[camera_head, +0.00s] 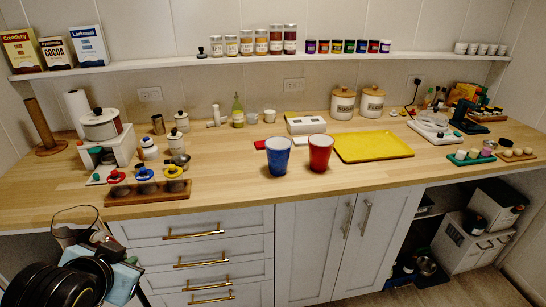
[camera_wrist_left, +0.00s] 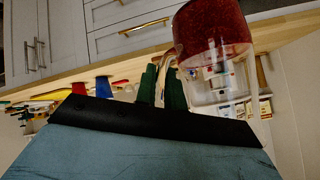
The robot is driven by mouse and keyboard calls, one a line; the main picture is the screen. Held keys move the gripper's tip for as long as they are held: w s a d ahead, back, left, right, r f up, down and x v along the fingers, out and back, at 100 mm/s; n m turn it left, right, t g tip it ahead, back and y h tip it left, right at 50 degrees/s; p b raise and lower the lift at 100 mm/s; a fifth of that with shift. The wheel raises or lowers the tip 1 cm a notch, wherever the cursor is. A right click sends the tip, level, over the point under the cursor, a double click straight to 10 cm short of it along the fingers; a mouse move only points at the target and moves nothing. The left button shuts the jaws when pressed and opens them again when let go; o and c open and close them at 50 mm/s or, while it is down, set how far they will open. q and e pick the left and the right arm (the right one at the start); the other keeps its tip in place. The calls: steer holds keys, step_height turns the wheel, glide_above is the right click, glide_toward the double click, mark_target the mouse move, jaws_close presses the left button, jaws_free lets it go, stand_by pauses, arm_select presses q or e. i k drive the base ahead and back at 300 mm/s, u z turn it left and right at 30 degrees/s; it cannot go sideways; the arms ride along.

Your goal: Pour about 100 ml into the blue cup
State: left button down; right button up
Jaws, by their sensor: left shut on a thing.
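The blue cup (camera_head: 278,157) stands upright on the wooden counter near its front edge. A red cup (camera_head: 320,153) stands just to its right. My left gripper (camera_head: 101,239) is at the lower left, in front of the counter and well left of the blue cup. It is shut on the handle of a clear jug (camera_head: 72,233). In the left wrist view, which is upside down, the jug (camera_wrist_left: 215,45) holds red liquid, and the green fingers (camera_wrist_left: 161,84) close around its handle. The jug looks about upright. The blue cup's inside is hard to see. My right gripper is out of view.
A wooden rack (camera_head: 148,193) with colourful-topped pieces stands on the counter between jug and cups. A yellow tray (camera_head: 373,146) lies right of the red cup. Canisters (camera_head: 343,103) stand behind. The counter (camera_head: 230,185) is clear left of the blue cup.

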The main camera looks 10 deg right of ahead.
mark_target(278, 158)
steer(key=k, duration=0.5)
steer(key=z, duration=0.75)
steer(key=i, duration=1.15)
steer(key=u, duration=0.2)
